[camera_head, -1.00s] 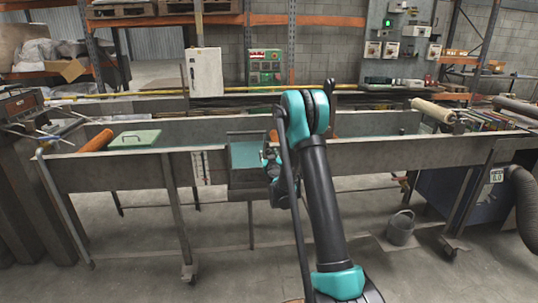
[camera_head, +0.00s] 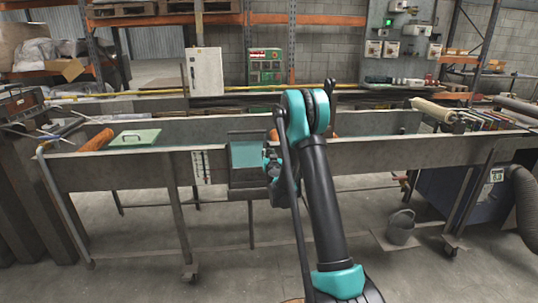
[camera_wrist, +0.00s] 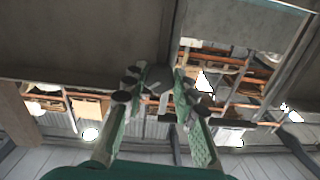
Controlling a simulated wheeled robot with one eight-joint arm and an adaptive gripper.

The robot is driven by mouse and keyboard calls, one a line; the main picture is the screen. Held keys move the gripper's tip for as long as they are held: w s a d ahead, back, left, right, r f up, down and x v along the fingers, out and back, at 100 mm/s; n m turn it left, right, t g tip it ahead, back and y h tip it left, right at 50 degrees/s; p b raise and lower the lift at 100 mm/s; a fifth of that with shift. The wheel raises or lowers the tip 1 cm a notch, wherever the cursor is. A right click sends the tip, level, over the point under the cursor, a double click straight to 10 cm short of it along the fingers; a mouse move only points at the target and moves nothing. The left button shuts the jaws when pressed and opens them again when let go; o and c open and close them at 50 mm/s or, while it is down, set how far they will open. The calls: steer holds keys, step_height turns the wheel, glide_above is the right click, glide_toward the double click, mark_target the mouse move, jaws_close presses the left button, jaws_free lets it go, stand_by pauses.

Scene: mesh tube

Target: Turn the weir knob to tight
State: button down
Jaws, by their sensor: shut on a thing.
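The weir stands in the grey trough (camera_head: 115,170), as a box section with a pale green-blue panel (camera_head: 245,155). My gripper (camera_head: 268,162) is at the right front of this section, partly hidden by my own arm. The weir knob cannot be made out in the head view. In the wrist view my gripper (camera_wrist: 158,90) shows two green fingers with dark tips, closed on a small dark grey piece (camera_wrist: 157,80), which appears to be the weir knob. Its markings and its turn angle are not readable.
A green lid (camera_head: 135,139) and an orange roll (camera_head: 97,140) lie at the trough's left end. A bucket (camera_head: 401,227) stands on the floor at right. A blue cabinet (camera_head: 470,200) with a small display (camera_head: 496,175) stands below the right end.

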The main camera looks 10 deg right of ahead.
steer(key=m, duration=1.3)
steer(key=shift+m, duration=0.3)
stand_by(0.4)
steer(key=c, duration=1.2)
jaws_free()
steer(key=shift+s, duration=0.1)
steer(key=shift+s, duration=3.7)
